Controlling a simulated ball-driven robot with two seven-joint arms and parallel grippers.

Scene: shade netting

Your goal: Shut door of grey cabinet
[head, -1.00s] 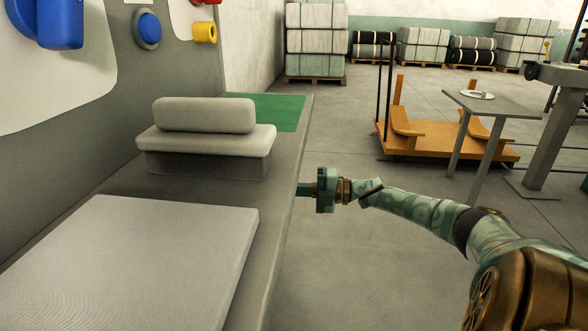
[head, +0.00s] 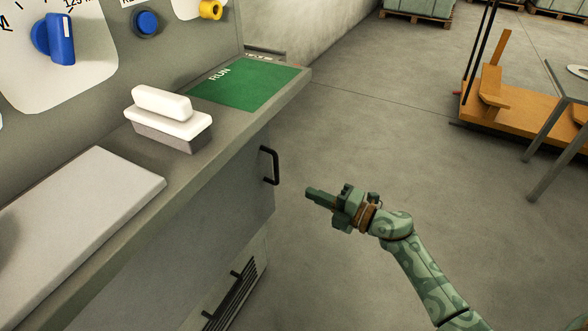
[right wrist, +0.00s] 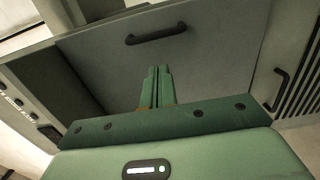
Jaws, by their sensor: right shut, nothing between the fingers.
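The grey cabinet (head: 229,148) stands at the left of the head view under a worktop. Its grey door (head: 180,235) has a dark bar handle (head: 270,166) near the far edge. In the right wrist view the door (right wrist: 205,75) fills the middle, with a handle (right wrist: 156,34) at its top. I cannot tell how far the door stands open. My right gripper (head: 308,192) is shut and empty, to the right of the handle and apart from it. Its closed fingers (right wrist: 157,72) point toward the door in the wrist view. My left gripper is out of view.
A vented panel (head: 236,295) with its own dark handle lies below the door. The worktop carries a white-topped block (head: 168,120), a pale slab (head: 85,205) and a green mat (head: 245,84). An orange cart (head: 530,105) stands far right. The floor between is clear.

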